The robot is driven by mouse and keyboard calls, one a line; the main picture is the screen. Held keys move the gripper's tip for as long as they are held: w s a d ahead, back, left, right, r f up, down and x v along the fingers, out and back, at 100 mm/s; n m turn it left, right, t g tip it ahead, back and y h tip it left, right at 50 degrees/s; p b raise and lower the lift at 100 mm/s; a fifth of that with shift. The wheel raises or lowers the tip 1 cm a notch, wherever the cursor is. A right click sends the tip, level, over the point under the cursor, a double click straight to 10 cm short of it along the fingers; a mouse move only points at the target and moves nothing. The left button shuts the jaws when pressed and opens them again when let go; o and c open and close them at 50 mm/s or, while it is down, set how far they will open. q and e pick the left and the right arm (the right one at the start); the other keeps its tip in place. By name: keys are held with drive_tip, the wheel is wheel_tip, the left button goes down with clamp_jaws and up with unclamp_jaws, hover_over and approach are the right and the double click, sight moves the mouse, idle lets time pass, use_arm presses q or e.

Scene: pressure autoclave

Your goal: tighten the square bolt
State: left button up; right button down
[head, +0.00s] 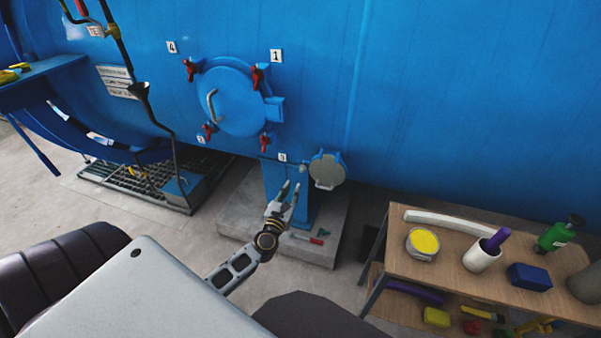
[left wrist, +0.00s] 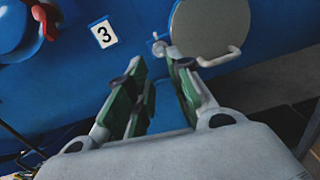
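A small round grey hatch (head: 327,171) is on the blue autoclave, right of the number 3 label (head: 282,157). A small pale fitting (head: 302,168) sits at its left edge and also shows in the left wrist view (left wrist: 159,46). It may be the square bolt, but it is too small for me to tell its shape. My left gripper (head: 291,185) is open and empty, just below and left of the hatch. In the left wrist view its green-padded fingers (left wrist: 155,78) are apart and point toward the fitting, without visible contact. My right gripper is not in view.
A large blue round door (head: 230,100) with red clamps is up and left. A wooden table (head: 400,265) at right holds a yellow-topped tin (head: 423,243), a white cup (head: 483,255) and a blue box (head: 529,277). Small tools (head: 319,236) lie on the concrete plinth (head: 240,225).

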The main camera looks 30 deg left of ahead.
sight(302, 170)
use_arm(q)
drive_tip(key=shift+x, duration=5.15)
clamp_jaws()
